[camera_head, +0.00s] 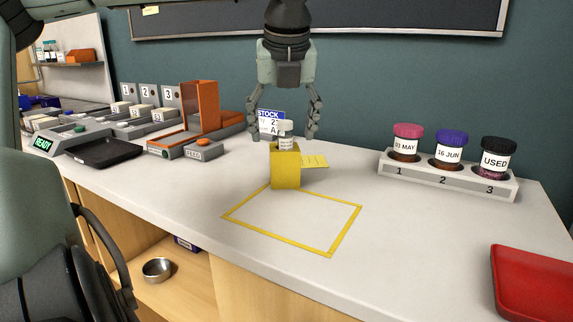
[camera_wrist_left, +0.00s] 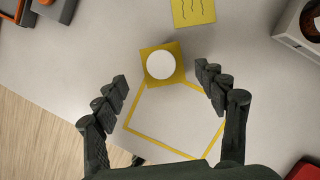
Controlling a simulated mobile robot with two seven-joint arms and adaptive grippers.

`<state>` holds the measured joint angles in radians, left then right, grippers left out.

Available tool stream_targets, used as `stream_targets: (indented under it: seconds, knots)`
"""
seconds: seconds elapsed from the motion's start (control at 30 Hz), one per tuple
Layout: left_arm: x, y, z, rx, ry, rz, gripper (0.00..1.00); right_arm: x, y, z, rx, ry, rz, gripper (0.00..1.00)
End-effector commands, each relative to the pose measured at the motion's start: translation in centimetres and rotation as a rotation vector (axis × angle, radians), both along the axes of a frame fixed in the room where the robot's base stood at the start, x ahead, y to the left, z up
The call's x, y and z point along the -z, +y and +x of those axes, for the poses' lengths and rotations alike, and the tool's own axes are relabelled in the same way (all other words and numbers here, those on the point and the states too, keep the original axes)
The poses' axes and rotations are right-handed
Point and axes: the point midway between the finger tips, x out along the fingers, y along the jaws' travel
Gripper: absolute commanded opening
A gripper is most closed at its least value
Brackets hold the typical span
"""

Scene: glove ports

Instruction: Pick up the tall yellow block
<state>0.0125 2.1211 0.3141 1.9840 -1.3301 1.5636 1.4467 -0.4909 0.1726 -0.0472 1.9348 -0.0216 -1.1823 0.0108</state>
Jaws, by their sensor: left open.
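The tall yellow block (camera_head: 286,170) stands upright on the counter at the far corner of a yellow taped outline (camera_head: 338,240). A small jar with a white lid (camera_head: 286,128) appears to stand on its top. In the left wrist view, the block (camera_wrist_left: 146,75) shows from above with the round white lid (camera_wrist_left: 160,64) over it. My left gripper (camera_head: 282,132) points down above the block, its open fingers on either side of the jar. In the left wrist view, the gripper (camera_wrist_left: 160,78) is open and empty, its fingertips apart from the block. My right gripper is not seen.
A yellow note (camera_head: 315,161) lies beside the block, and a blue-and-white STOCK sign (camera_head: 270,121) is behind. A rack (camera_head: 450,182) with lidded jars stands right, a red case (camera_head: 530,285) front right. Orange-and-grey equipment (camera_head: 200,110) stands left. The outlined area is clear.

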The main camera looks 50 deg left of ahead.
Motion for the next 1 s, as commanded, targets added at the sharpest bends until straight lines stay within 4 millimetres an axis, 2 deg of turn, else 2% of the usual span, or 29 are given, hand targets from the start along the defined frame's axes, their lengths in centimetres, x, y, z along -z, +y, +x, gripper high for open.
stream_targets:
  seconds: [0.1, 0.2, 0.33, 0.63, 1.0]
  knots:
    - [1.4, 0.3, 0.4, 0.001, 0.005, -0.002, 0.72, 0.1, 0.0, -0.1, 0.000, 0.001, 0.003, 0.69]
    - [2.9, 0.6, 0.9, 0.002, 0.007, -0.003, 0.72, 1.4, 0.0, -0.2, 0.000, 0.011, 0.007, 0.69]
    - [4.4, 1.2, 1.3, 0.000, 0.004, -0.002, 0.72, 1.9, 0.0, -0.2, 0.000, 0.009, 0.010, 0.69]
    - [4.9, 1.4, 1.5, 0.001, 0.000, 0.000, 0.72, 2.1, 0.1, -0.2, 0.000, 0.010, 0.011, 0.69]
    - [4.9, 1.3, 1.5, 0.001, 0.002, 0.000, 0.27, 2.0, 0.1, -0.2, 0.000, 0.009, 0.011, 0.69]
